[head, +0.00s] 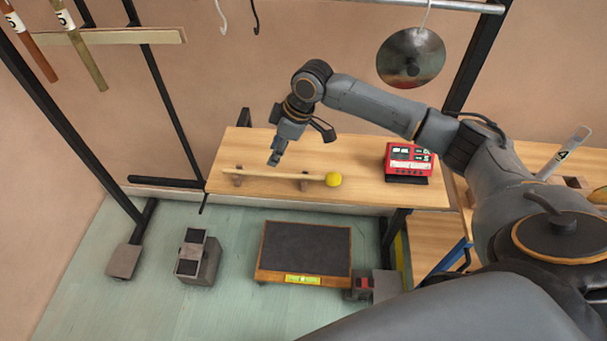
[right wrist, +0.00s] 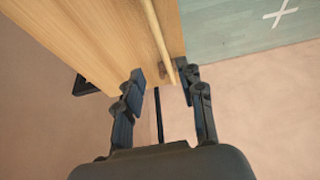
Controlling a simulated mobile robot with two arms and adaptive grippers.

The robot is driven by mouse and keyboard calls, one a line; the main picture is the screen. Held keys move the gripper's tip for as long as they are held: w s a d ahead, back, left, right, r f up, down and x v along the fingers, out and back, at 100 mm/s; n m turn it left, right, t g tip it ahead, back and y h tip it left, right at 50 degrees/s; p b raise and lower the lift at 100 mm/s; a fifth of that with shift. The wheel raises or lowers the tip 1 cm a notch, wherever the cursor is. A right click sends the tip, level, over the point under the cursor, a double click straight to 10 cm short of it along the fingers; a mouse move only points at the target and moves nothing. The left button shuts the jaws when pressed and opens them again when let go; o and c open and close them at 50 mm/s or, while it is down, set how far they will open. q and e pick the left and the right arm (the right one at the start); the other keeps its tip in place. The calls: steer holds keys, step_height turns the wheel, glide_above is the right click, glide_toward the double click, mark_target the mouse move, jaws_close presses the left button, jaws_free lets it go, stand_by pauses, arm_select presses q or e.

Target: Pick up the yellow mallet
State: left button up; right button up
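The yellow mallet has a round yellow head (head: 333,180) and a long pale wooden handle (head: 268,175). It lies across two small wooden rests (head: 304,182) on the wooden table, head to the right. My right gripper (head: 273,160) points down close to the handle in the head view, left of the yellow head. In the right wrist view, the gripper (right wrist: 163,76) is open. The handle (right wrist: 155,35) runs into the gap between its fingertips there, with no finger clearly touching it. The yellow head is outside the wrist view. My left gripper is not in view.
A red device (head: 408,160) stands on the table (head: 236,148) to the right. A metal disc (head: 410,58) hangs behind my arm. A dark-topped platform (head: 305,248) and a grey block (head: 198,257) are on the floor. The tabletop between mallet and red device is clear.

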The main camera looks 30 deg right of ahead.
mark_target(264, 173)
steer(key=x, duration=0.3)
steer(key=shift+a+f, duration=0.15)
steer(key=shift+w+a+f+p, duration=0.1)
steer(key=shift+a+f+p, duration=0.15)
steer(key=shift+f+p, duration=0.25)
steer(key=p+x, duration=0.1)
steer(key=x, duration=0.3)
steer(key=shift+a+f, duration=0.15)
jaws_close()
